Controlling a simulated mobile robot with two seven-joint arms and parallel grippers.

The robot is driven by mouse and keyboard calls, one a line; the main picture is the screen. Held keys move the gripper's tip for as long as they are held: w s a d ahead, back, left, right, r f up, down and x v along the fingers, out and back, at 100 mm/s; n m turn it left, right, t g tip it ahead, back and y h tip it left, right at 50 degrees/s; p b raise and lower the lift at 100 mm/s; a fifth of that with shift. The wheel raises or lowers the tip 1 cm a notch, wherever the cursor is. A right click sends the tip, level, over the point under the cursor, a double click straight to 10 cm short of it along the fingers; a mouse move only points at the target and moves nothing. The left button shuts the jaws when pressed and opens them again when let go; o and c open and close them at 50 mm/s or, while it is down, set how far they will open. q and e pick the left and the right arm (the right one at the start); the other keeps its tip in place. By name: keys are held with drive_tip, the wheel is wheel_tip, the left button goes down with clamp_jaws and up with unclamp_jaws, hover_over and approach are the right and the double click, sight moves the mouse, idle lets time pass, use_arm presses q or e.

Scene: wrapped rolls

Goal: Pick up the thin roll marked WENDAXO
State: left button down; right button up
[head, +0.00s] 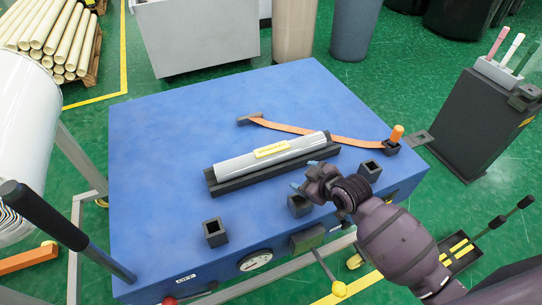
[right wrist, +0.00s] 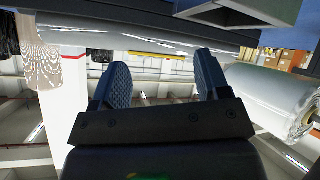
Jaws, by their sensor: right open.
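A thin silver-grey roll (head: 268,157) with a yellow label lies in a long dark cradle (head: 277,171) on the blue table (head: 170,130). The label's lettering is too small to read. My right gripper (head: 303,175) is open and empty, on the near side of the roll's right half, apart from it. In the right wrist view its two fingers (right wrist: 162,80) are spread. There the roll (right wrist: 125,40) runs across the top, beyond the fingertips, with a bit of yellow label. My left gripper is not in view.
Dark square sockets (head: 215,233) stand along the table's near edge, one close below my right gripper. An orange strap (head: 320,133) lies behind the roll. A dark bar (head: 65,230) slants at the left, near a large white roll (head: 25,115). The table's left part is clear.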

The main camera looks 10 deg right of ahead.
sight(276, 151)
drive_tip(key=w+r+n+g+y, duration=0.1)
drive_tip(key=w+r+n+g, duration=0.7)
drive_tip(key=w+n, duration=0.3)
drive_tip(key=shift+n, duration=0.4)
drive_tip(key=x, duration=0.3)
drive_tip(key=s+b+x, duration=0.1)
drive_tip(key=x, duration=0.1)
drive_tip(key=shift+a, duration=0.2)
drive_tip(key=shift+w+a+f, duration=0.2)
drive_tip(key=shift+a+f, duration=0.05)
drive_tip(key=shift+f, duration=0.2)
drive_tip(key=b+x, duration=0.1)
drive_tip(key=x, duration=0.3)
drive_tip(key=shift+f, duration=0.1)
drive_tip(key=shift+w+a+f, duration=0.1)
drive_tip(key=shift+a+f, duration=0.1)
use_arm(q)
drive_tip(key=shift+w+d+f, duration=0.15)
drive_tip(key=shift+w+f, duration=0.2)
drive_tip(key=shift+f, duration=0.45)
